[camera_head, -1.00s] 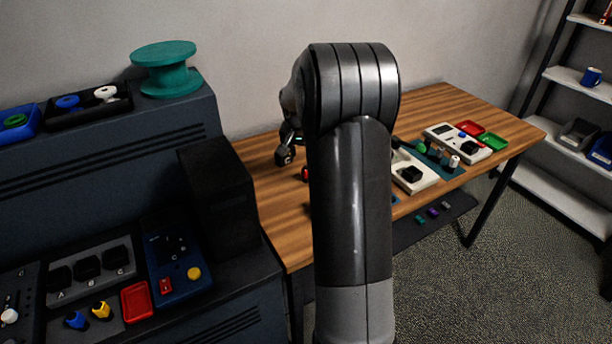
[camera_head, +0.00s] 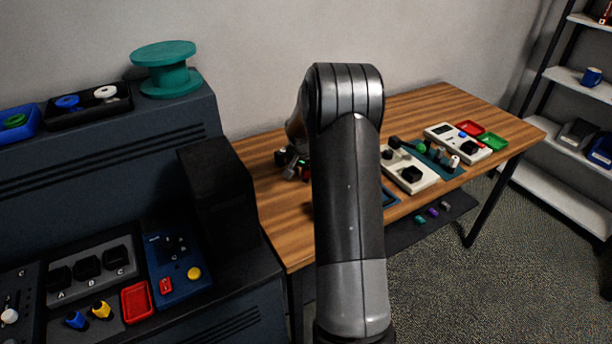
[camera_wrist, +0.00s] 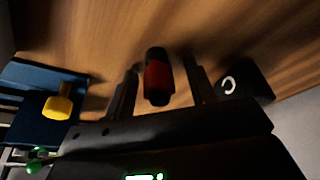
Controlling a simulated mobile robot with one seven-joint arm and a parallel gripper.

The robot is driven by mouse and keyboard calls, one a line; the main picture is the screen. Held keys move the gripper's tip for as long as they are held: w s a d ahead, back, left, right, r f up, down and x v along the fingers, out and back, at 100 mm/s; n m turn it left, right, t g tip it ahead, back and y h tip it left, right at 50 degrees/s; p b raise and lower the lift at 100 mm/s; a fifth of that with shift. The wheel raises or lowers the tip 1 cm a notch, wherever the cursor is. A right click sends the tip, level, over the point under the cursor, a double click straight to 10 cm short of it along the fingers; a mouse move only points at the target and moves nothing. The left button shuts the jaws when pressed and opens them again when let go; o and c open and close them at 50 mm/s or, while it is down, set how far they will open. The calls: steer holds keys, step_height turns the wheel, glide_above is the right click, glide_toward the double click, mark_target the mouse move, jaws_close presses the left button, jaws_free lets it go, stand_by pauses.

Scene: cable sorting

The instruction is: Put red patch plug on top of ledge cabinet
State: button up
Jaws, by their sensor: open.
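The red patch plug (camera_wrist: 158,77), red with dark ends, is on the wooden table in the wrist view, between the two fingers. My gripper (camera_wrist: 160,88) is open around it, with a finger on each side and visible gaps. In the head view my gripper (camera_head: 294,164) is low over the left part of the table, partly hidden behind my arm. A bit of red there (camera_head: 306,175) appears to be the plug. The ledge cabinet (camera_head: 100,176) is the dark blue unit at left, with a raised top at the back.
A teal spool (camera_head: 165,70) and trays with knobs stand on the cabinet's top. A black box (camera_head: 220,200) stands at its right end. In the wrist view a black block with a white mark (camera_wrist: 245,85) and a blue box with a yellow knob (camera_wrist: 42,100) flank my gripper.

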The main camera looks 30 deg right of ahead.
jaws_close()
stand_by(0.4)
